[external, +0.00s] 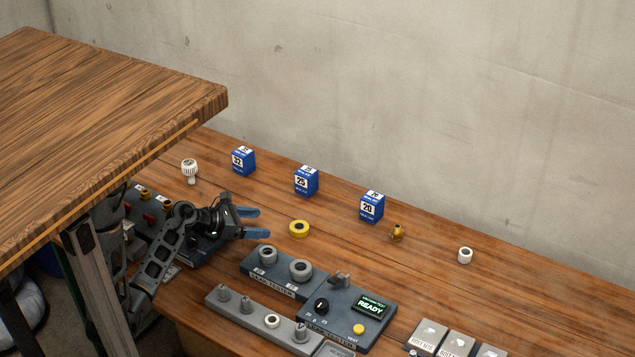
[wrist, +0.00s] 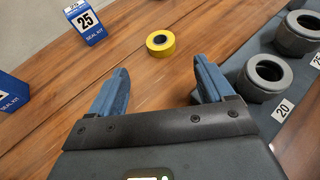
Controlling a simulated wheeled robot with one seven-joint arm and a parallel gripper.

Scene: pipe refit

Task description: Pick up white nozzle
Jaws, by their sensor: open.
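The white nozzle (external: 190,170) stands at the left of the wooden bench in the external view, behind and to the left of my gripper. It has a wide ribbed head on a narrower stem. It is not in the wrist view. My gripper (external: 263,222) is open and empty above the bench, pointing right toward a yellow tape roll (external: 299,229). In the wrist view the two blue fingers of my gripper (wrist: 158,88) stand wide apart, and the tape roll (wrist: 160,43) lies beyond them, untouched.
Blue seal kit boxes (external: 307,181) stand along the back. A brass fitting (external: 397,232) and a white ring (external: 465,256) lie to the right. Grey fixtures (external: 285,273) and a tester reading READY (external: 350,316) fill the front. A higher wooden tabletop (external: 110,110) overhangs at left.

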